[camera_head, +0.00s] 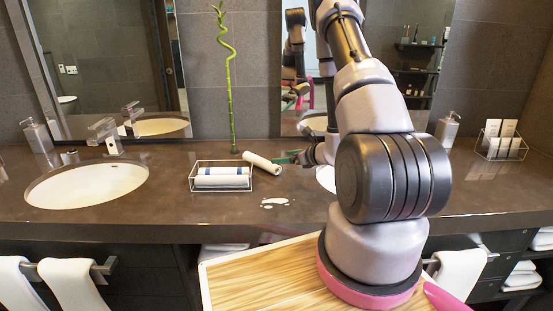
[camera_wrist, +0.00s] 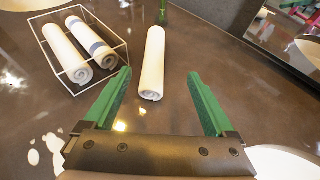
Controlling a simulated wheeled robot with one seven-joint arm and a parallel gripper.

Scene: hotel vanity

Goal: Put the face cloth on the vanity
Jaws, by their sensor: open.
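A rolled white face cloth (camera_head: 262,163) lies on the dark vanity top (camera_head: 170,207), to the right of a wire basket (camera_head: 221,186). In the wrist view the roll (camera_wrist: 152,62) lies lengthwise ahead of my gripper, apart from the basket. My gripper (camera_head: 287,157) is to the right of the roll in the head view, with green fingers. In the wrist view my gripper (camera_wrist: 158,77) is open and empty, and the roll's near end shows between and beyond the fingertips. I cannot tell the fingers' exact height above the top.
White spots (camera_head: 275,202) lie on the counter in front. Sinks are at left (camera_head: 88,184) and partly hidden behind my arm. A wooden surface (camera_head: 265,280) is below.

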